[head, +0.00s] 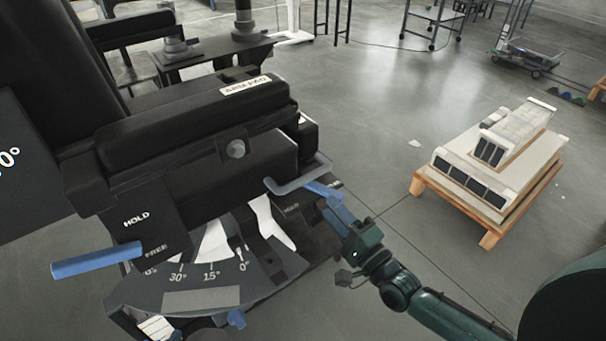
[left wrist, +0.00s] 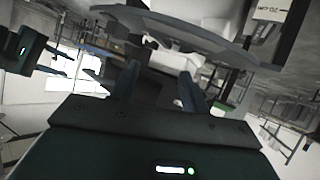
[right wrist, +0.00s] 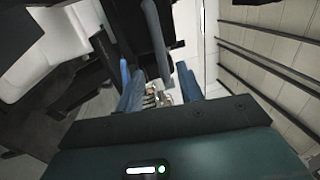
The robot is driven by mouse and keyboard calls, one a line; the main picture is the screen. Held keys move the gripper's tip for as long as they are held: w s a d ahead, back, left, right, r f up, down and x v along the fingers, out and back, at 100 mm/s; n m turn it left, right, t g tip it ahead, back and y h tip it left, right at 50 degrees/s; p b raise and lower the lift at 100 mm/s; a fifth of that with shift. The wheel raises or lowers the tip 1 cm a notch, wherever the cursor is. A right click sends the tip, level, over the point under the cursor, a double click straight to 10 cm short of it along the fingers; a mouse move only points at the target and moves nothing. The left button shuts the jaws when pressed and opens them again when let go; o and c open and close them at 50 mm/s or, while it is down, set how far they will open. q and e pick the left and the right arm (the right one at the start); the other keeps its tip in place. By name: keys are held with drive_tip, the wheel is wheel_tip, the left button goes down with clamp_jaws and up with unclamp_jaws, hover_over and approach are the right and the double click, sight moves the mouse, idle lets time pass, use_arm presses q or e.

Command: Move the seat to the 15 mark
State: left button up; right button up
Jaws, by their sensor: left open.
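The seat (head: 200,120) is a black padded block in the head view. Below it a grey dial plate (head: 200,298) carries 0, 15 and 30 degree marks; I cannot make out the pointer's exact reading. A blue lever (head: 97,260) sticks out left beside the HOLD and FREE labels. A grey bent handle (head: 298,184) is on the seat's right side. My right gripper (head: 328,195) is at this handle; its fingers are apart with the handle bar (right wrist: 155,35) between them in the right wrist view. My left gripper (left wrist: 158,88) is open and empty, below a curved plate.
A wooden pallet (head: 490,238) with pale panelled boxes (head: 497,150) stands on the floor at right. A dark bench (head: 215,48) is behind the seat. A wheeled cart (head: 530,55) is far back right. Grey floor between seat and pallet is mostly clear.

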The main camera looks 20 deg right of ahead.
sight(305, 179)
drive_tip(key=x, duration=1)
drive_tip(key=shift+w+a, duration=0.1)
drive_tip(key=shift+w, duration=0.25)
drive_tip(key=shift+c, duration=0.6)
clamp_jaws()
